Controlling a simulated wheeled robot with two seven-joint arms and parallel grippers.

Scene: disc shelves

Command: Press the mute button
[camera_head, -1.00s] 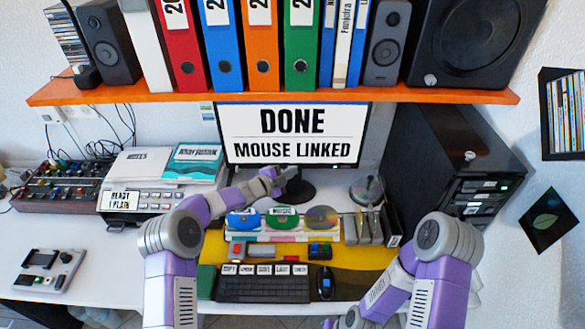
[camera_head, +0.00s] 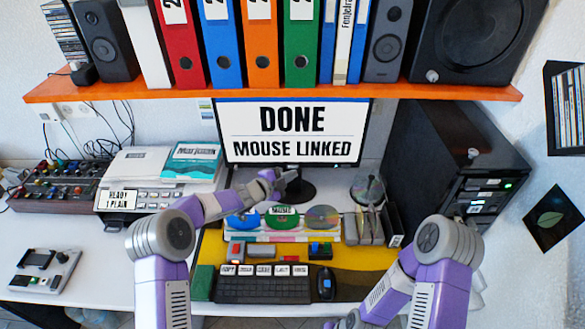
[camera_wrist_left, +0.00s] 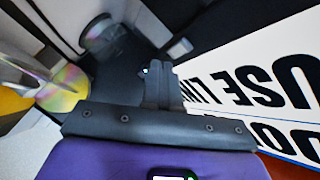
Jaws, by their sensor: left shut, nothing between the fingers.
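My left gripper (camera_head: 291,178) is in front of the lower edge of the monitor, near its dark stand. In the left wrist view its fingers (camera_wrist_left: 162,84) are together with nothing between them. A small green-white light shows beside the fingertips in that view; I cannot tell what it belongs to. I cannot pick out a button marked mute in any view. Labelled keys (camera_head: 264,270) line the top of the dark keyboard (camera_head: 262,290), but their words are too small to read surely. The monitor (camera_head: 296,133) reads "DONE MOUSE LINKED".
The orange shelf (camera_head: 270,93) holds binders and speakers above the monitor. A disc rack (camera_head: 283,237) stands below my left forearm. A black tower (camera_head: 455,165) stands at right. A printer (camera_head: 140,197) and a mixer (camera_head: 55,187) are at left. White desk space lies at front left.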

